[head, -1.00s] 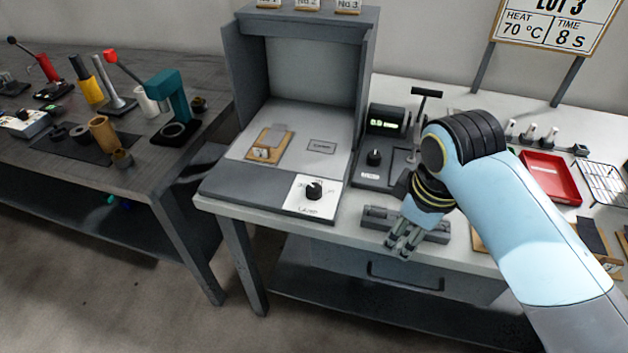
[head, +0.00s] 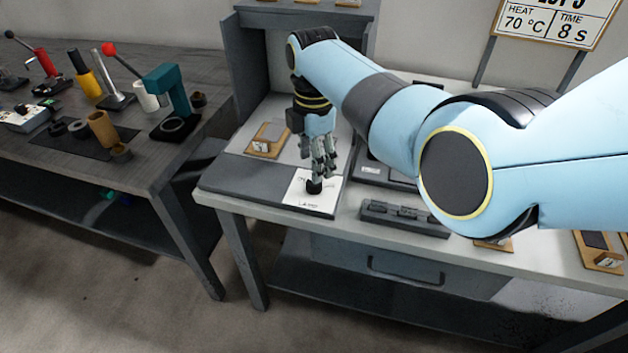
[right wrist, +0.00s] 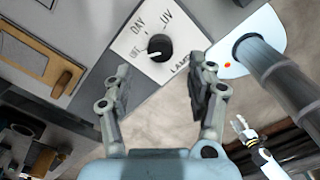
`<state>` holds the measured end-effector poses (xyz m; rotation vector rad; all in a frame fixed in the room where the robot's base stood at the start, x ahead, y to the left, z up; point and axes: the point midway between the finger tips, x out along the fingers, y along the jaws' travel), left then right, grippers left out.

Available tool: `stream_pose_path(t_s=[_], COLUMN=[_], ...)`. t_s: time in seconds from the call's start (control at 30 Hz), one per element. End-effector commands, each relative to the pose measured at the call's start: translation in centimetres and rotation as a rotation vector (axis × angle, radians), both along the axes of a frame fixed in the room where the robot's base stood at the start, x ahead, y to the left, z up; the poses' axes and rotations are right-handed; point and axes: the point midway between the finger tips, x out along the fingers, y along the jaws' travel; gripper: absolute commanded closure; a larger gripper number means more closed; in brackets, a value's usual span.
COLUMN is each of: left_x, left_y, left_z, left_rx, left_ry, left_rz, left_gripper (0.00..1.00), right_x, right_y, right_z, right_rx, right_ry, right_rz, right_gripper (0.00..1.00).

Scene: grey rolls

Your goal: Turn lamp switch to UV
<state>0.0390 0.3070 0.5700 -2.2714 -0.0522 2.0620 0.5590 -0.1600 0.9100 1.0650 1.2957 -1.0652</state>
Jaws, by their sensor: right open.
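The lamp switch is a round black knob (head: 314,187) on a white plate (head: 310,202) at the front right corner of the grey lamp box. In the right wrist view the knob (right wrist: 160,47) shows a white mark towards OFF, with DAY and UV labels further round. My right gripper (head: 320,170) is open, pointing down just above the knob. In the right wrist view its fingers (right wrist: 162,88) are apart and empty, with the knob lying ahead between their lines. My left gripper (right wrist: 240,124) appears small at the right of that view; its jaws are too small to judge.
A wooden block with a grey piece (head: 268,139) lies inside the lamp box (head: 245,70), left of my right gripper. A dark grey holder (head: 405,218) lies on the bench to the right. My right arm hides much of the bench behind.

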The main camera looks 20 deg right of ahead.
Motion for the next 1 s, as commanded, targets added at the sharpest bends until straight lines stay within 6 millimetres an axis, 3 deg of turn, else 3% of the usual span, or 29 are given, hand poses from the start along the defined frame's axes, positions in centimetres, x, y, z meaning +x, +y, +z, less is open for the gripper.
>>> stream_pose_path(t_s=[0.1, 0.3, 0.7, 1.0], left_x=[0.0, -0.1, -0.1, -0.1], left_y=[0.0, -0.1, -0.1, -0.1], left_z=[-0.9, -1.8, -1.9, -1.9], left_rx=[0.000, -0.001, -0.001, -0.001], left_ry=[0.001, 0.002, 0.002, 0.002], left_rz=[0.000, 0.000, 0.000, 0.001], left_gripper=[0.63, 0.63, 0.63, 0.63], right_x=[-0.1, 0.0, 0.0, 0.0], right_y=[0.0, -0.1, -0.1, -0.1], right_z=[-2.7, -5.4, -6.0, -6.0], right_rx=[-0.001, 0.000, -0.001, 0.000], right_ry=[0.003, 0.001, 0.000, 0.000], right_rz=[-0.001, -0.003, -0.003, -0.003], right_gripper=[0.43, 0.43, 0.44, 0.83])
